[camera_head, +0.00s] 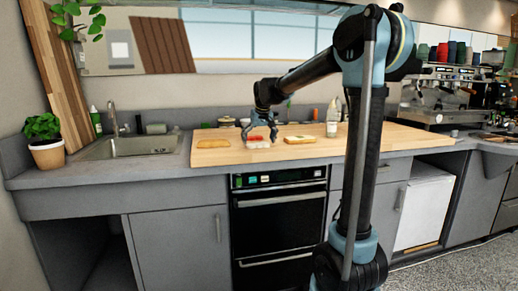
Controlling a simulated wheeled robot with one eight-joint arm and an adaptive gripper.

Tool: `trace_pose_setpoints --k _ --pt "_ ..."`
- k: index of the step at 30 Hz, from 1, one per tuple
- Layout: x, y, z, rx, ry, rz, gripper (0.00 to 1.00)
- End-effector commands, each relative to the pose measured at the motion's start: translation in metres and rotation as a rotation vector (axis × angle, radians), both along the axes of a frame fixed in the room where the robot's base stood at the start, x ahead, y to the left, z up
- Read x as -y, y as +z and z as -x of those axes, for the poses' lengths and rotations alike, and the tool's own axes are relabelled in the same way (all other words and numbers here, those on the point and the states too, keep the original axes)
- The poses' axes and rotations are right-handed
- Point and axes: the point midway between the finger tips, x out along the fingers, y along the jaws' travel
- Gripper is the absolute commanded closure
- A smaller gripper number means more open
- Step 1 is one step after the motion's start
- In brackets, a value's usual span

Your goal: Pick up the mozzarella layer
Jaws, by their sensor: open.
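My gripper (260,134) is open, with its fingers pointing down over the wooden board on the counter. Just below and between the fingers lies a small whitish piece (260,145), which looks like the mozzarella layer or a small tray holding it. A red piece (254,139), perhaps tomato, lies against it and is partly hidden by the fingers. At this size I cannot tell the layers apart clearly, nor whether the fingers touch them. A bread slice (300,139) lies to the right of the gripper, and another flat yellowish bread piece (212,143) lies to the left.
The wooden board (340,147) has free room at its front and right. A white bottle (332,122) and several small containers stand along its back. A sink (130,147) is at the left, a potted plant (46,154) beyond it, and a coffee machine (440,95) at the right.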

Motion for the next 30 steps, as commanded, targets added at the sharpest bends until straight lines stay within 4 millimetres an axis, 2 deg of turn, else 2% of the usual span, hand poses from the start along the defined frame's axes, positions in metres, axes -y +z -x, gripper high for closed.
trace_pose_setpoints --k 2,7,20,23,30 --pt "0.000 0.000 0.000 0.000 0.000 0.000 0.00" --pt "0.000 0.000 0.000 0.000 0.000 0.000 0.35" --pt "0.000 0.005 0.000 0.000 0.000 0.000 0.35" --pt "0.000 0.017 0.000 0.000 0.000 0.000 0.35" --pt "0.000 0.059 0.000 0.000 0.000 0.000 0.35"
